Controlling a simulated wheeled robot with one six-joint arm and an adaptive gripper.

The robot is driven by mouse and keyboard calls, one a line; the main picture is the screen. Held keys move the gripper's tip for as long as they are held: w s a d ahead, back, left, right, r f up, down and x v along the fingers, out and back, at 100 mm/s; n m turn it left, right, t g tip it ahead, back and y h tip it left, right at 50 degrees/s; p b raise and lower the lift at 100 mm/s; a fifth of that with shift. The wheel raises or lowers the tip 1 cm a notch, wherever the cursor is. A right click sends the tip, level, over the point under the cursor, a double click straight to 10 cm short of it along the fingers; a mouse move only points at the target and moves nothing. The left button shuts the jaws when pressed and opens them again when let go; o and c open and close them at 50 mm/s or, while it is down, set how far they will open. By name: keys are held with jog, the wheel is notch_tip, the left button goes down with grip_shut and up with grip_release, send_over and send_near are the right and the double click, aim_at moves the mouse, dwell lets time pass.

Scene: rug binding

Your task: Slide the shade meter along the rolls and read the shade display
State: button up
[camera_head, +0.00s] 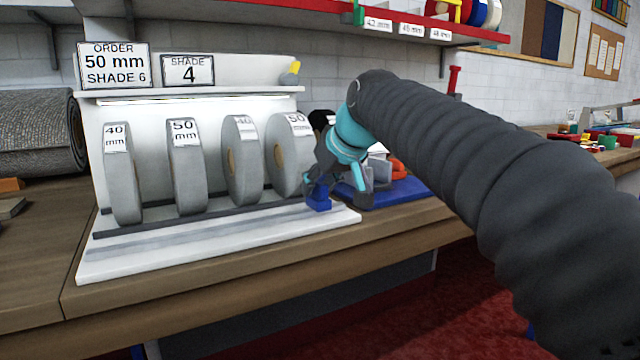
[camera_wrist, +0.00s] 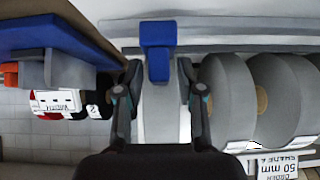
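The blue shade meter (camera_head: 319,198) sits at the right end of the rail on the white rack (camera_head: 200,246). In the wrist view the meter (camera_wrist: 157,34) has a narrow blue grip. My gripper (camera_head: 338,186) is at the meter; in the wrist view its open fingers (camera_wrist: 158,68) are on either side of the grip, with gaps visible. The shade display (camera_head: 188,70) reads "SHADE 4". The order card (camera_head: 114,65) reads "50 mm SHADE 6". Grey rolls stand in a row, tagged 40 mm (camera_head: 122,185), 50 mm (camera_head: 187,180), 40 (camera_head: 243,165) and 50 (camera_head: 284,160).
A rolled grey rug (camera_head: 38,130) is at the left. A red shelf (camera_head: 420,36) hangs above. The rack's front strip left of the meter is clear.

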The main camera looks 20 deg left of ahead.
jog(key=shift+d, duration=0.1)
jog(key=v, duration=1.2)
jog(key=shift+w, duration=0.1)
jog(key=s+d+f+m+h, duration=0.15)
jog(key=d+f, duration=0.25)
jog(key=f, duration=0.4)
jog(key=d+f+m+h, duration=0.1)
jog(key=d+f+m, duration=0.1)
jog(key=d+f, duration=0.5)
jog(key=s+d+f+m+h, duration=0.4)
jog(key=s+d+f+m, duration=0.2)
jog(key=s+d+f, duration=1.3)
jog(key=shift+s+d+f, duration=0.15)
jog(key=shift+d+f, duration=0.1)
jog(key=shift+d, duration=1.2)
